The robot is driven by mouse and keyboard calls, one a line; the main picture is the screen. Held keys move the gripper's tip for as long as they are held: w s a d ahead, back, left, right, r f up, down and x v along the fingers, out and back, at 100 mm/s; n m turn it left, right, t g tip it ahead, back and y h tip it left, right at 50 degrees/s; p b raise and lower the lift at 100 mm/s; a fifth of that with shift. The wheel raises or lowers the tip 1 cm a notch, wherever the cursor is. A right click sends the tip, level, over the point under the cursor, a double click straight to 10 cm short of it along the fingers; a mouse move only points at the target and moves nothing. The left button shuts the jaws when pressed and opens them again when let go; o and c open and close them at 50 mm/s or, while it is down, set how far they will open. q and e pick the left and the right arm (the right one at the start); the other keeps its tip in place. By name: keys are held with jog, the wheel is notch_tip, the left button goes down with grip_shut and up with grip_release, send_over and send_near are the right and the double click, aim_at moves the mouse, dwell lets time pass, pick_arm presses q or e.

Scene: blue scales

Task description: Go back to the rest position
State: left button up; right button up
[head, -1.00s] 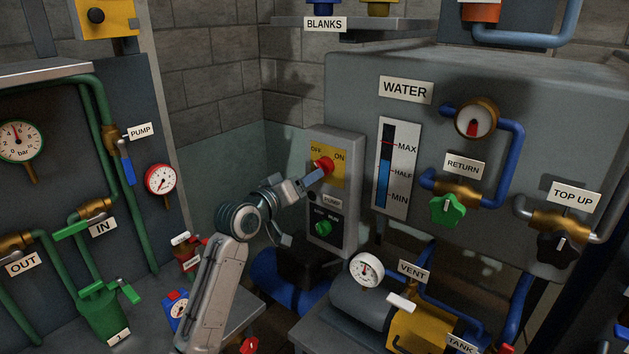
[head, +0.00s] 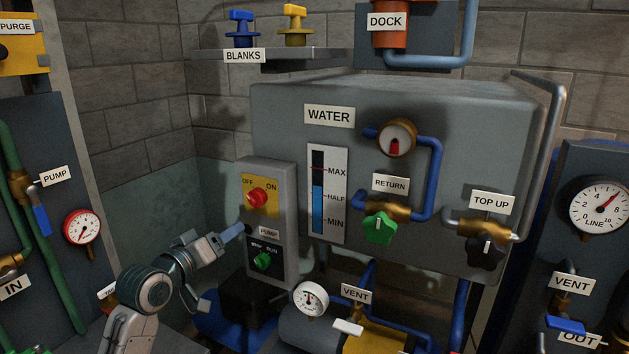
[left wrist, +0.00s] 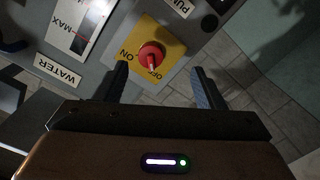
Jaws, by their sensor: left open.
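My left gripper (head: 218,268) is open and empty, in front of the lower left of the grey pump switch box (head: 285,215). One blue-grey finger points toward the box; the other hangs lower. The red knob (head: 257,196) on its yellow OFF/ON plate (head: 274,208) is above and right of the gripper, apart from it. A green knob (head: 263,261) sits lower on the box. In the left wrist view, the two fingers of the gripper (left wrist: 160,72) are spread wide, with the red knob (left wrist: 151,54) beyond them, between their tips in the picture. My right gripper is not in view.
The grey water tank (head: 470,135) stands right of the box, with a green return valve (head: 379,228) and a black top-up valve (head: 486,251). A small gauge (head: 311,298) and pipes are below. A panel with a red gauge (head: 82,229) is at left.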

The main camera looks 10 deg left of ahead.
pick_arm(q)
jog(key=s+d+f+m+g+y, duration=0.15)
jog(key=s+f, duration=0.25)
jog(key=f, duration=0.4)
jog(key=s+f+g+y, duration=0.1)
jog(key=s+f+g, duration=0.1)
jog(key=s+f, duration=0.35)
jog(key=s+a+f+m+g+y, duration=0.1)
jog(key=s+f+g, duration=0.2)
jog(key=s+f, duration=0.5)
jog(key=s+a+f+m+g+y, duration=0.1)
jog(key=s+f+g+y, duration=0.3)
jog(key=s, duration=0.8)
jog(key=s+a+f+g+h, duration=0.1)
jog(key=s+f+g, duration=0.1)
jog(key=s+f, duration=0.65)
notch_tip(320, 180, down, 31)
jog(key=s+a+g+b, duration=0.1)
jog(key=s+a+g, duration=0.1)
jog(key=a, duration=0.1)
jog(key=s+f+b, duration=0.1)
jog(key=s+f, duration=1.7)
jog(key=f, duration=0.1)
jog(key=shift+s+a+f+g, duration=0.25)
jog(key=shift+a+g, duration=0.1)
